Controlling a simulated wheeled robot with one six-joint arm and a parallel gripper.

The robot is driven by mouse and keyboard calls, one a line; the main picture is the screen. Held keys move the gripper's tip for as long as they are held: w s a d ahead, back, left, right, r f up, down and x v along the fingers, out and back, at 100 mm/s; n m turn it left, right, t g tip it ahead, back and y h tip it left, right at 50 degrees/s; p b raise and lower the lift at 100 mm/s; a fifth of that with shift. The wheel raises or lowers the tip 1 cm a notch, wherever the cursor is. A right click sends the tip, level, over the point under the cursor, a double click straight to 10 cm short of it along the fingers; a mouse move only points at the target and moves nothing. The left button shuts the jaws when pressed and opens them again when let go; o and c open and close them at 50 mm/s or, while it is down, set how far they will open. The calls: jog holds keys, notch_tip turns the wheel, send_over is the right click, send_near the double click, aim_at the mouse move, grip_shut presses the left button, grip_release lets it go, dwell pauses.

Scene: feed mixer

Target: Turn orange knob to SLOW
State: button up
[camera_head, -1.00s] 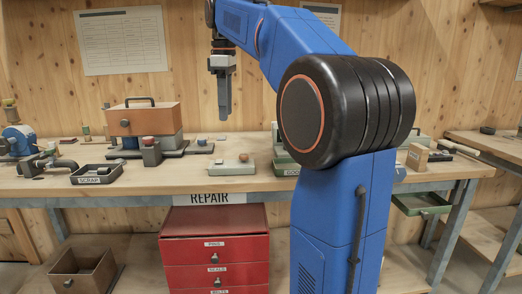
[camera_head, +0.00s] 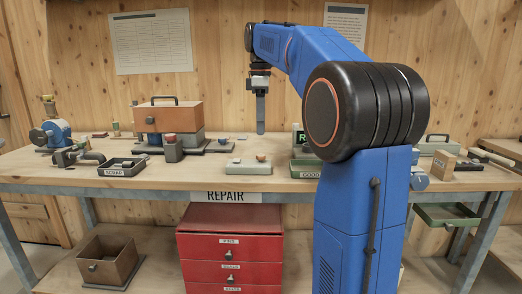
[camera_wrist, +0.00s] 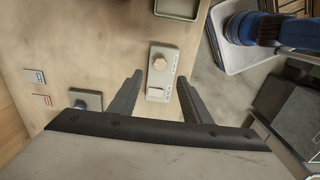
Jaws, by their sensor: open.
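The orange knob (camera_head: 261,157) sits on top of a small pale control box (camera_head: 240,168) near the front of the bench. In the wrist view the knob (camera_wrist: 159,63) is at one end of the box (camera_wrist: 161,80), with a white rectangular part at the other end; the labels there are too small to read. My gripper (camera_head: 260,130) points down above the bench, apart from the knob. In the wrist view its open, empty fingers (camera_wrist: 159,78) appear on either side of the box. The knob's setting cannot be made out.
A SCRAP tray (camera_head: 122,168) lies to the left and a green GOOD tray (camera_head: 305,174) to the right. An orange-brown machine with a handle (camera_head: 168,117) and a red-topped post (camera_head: 173,150) stand left of the box. Red drawers (camera_head: 230,255) are under the bench.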

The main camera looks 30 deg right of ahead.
aim_at(261, 154)
notch_tip(261, 154, down, 9)
jog(key=shift+f, duration=0.1)
dwell(0.3)
jog(key=shift+c, duration=0.6)
jog(key=c, duration=0.9)
